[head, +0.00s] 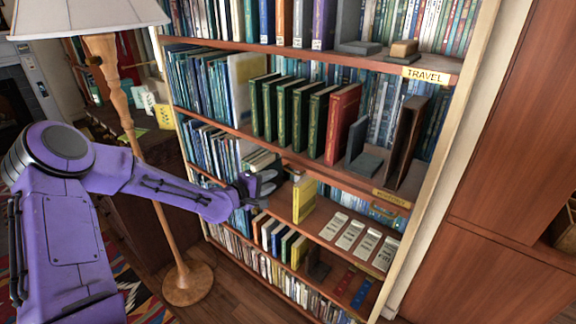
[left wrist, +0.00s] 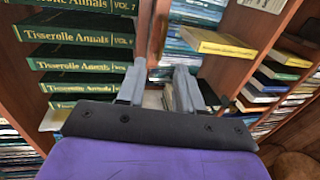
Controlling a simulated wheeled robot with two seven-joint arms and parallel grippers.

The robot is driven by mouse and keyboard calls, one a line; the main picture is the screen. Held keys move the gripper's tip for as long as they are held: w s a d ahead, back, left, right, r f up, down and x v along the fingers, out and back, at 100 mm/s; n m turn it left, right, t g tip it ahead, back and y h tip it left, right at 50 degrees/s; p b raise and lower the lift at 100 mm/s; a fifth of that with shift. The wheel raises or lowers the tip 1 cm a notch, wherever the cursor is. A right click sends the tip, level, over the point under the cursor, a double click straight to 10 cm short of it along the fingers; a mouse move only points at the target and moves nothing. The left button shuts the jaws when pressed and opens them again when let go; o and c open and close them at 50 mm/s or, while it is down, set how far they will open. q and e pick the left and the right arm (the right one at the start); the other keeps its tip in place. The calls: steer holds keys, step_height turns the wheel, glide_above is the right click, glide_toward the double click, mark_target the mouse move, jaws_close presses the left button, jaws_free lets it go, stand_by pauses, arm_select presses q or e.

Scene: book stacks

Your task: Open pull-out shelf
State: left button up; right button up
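The bookcase holds a wooden shelf board (head: 349,182) below the green and red volumes, with a yellow label and a brass-coloured loop, seemingly a handle (head: 385,211), near its right end. My left gripper (head: 259,188) is in front of the bookcase, left of the yellow book (head: 304,198) and near the left part of that board. In the left wrist view my left gripper (left wrist: 159,90) has its two grey fingers apart, with a gap between them. The board's edge (left wrist: 156,35) shows beyond the fingertips. I cannot tell whether they touch it. My right gripper is not in view.
Green Tisserolle Annals volumes (left wrist: 75,50) stand above the board. White cards (head: 350,234) lie on the shelf below. A floor lamp (head: 184,283) stands left of the bookcase beside my arm. A wooden cabinet (head: 510,180) is at the right. Some bare floor shows at bottom.

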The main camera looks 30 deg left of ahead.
mark_target(290, 172)
arm_select(q)
steer(key=x, duration=1)
steer(key=shift+s+f+p, duration=0.1)
steer(key=shift+f+p, duration=0.15)
steer(key=shift+p, duration=0.05)
jaws_close()
stand_by(0.8)
